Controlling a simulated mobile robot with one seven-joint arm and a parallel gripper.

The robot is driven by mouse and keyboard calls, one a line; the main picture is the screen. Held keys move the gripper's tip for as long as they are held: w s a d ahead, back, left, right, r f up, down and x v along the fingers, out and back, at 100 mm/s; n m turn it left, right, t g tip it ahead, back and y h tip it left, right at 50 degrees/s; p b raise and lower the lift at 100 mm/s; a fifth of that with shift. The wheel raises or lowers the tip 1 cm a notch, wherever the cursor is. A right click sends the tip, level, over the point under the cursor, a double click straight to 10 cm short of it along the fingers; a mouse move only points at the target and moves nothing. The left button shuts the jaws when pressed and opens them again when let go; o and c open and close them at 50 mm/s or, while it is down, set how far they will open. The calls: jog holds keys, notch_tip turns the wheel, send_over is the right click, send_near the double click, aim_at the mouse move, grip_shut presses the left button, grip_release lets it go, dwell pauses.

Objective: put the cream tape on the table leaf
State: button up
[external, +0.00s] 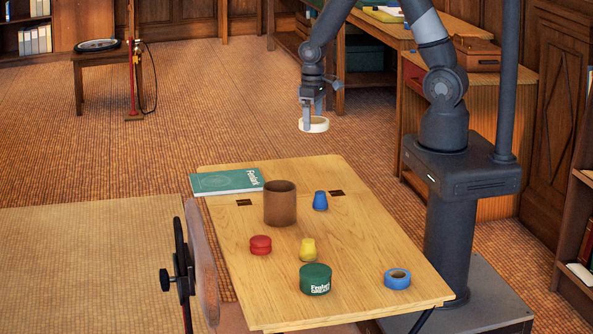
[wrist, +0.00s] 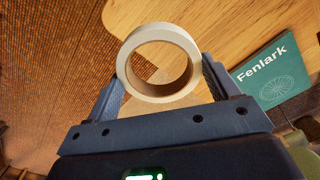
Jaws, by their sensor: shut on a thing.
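The cream tape (external: 314,125) is a pale ring held in the air above the far end of the wooden table. My gripper (external: 314,116) is shut on it, with a finger on each side of the ring. In the wrist view the cream tape (wrist: 158,63) sits between the two fingers of my gripper (wrist: 160,80), and wood and floor show behind it. The table leaf (external: 290,167) seems to be the far section of the wooden top, beyond a seam with dark hinge plates; it also shows in the wrist view (wrist: 225,28).
A green book (external: 226,181) lies at the leaf's left edge. A brown cup (external: 280,204) and a blue weight (external: 320,201) stand near the seam. A red item (external: 260,245), yellow weight (external: 308,250), green tin (external: 315,279) and blue tape (external: 397,279) stand nearer. The leaf's right part is clear.

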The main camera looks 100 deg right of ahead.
jog(key=shift+d+f, duration=0.1)
jog(key=shift+d, duration=0.05)
send_over(289, 173)
notch_tip(289, 173, down, 7)
jog(key=shift+s+r, duration=0.1)
jog(key=shift+f, duration=2.05)
jog(key=o, duration=0.9)
jog(key=shift+f, duration=0.1)
